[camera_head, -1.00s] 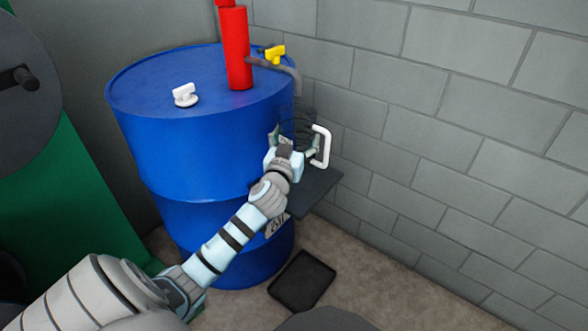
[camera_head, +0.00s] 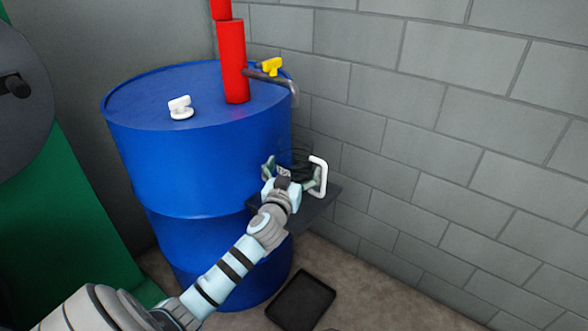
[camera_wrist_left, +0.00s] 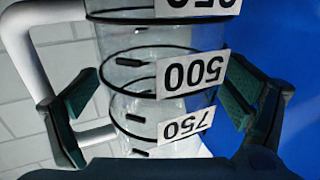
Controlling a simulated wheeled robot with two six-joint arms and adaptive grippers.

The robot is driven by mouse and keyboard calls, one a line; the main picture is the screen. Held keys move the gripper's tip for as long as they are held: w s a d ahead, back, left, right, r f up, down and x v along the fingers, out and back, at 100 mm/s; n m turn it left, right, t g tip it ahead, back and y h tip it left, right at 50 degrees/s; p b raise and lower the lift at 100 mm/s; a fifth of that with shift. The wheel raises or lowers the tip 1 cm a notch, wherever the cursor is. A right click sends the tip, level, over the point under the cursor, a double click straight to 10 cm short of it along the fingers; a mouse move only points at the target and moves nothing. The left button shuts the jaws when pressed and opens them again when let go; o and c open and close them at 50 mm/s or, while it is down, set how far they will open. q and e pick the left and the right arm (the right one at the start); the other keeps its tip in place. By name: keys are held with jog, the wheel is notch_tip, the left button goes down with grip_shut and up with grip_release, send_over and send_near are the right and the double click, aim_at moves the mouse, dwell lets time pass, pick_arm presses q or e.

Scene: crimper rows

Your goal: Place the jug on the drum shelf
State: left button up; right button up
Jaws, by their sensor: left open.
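The jug is clear, with dark rings, number labels and a white handle (camera_head: 322,176). In the head view it is at the shelf beside the drum, its clear body hard to see and its base hidden. My left gripper (camera_head: 288,169) is open around the jug, with a finger on either side. In the left wrist view the jug (camera_wrist_left: 140,72) stands between the spread fingers, its handle at the left and labels 500 and 750 upside down. The drum shelf (camera_head: 318,208) is a dark plate at the right side of the blue drum (camera_head: 190,160). My right gripper is not in view.
A red cylinder (camera_head: 233,62), a white cap (camera_head: 180,107) and a yellow-handled tap (camera_head: 272,67) are on the drum top. A grey block wall (camera_head: 440,150) stands close at the right. A black tray (camera_head: 302,302) lies on the floor.

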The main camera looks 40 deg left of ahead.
pick_arm(q)
jog(key=shift+s+d+r, duration=0.1)
jog(key=shift+s, duration=0.1)
jog(key=p+v, duration=0.2)
jog(key=v, duration=0.9)
jog(key=shift+s, duration=0.3)
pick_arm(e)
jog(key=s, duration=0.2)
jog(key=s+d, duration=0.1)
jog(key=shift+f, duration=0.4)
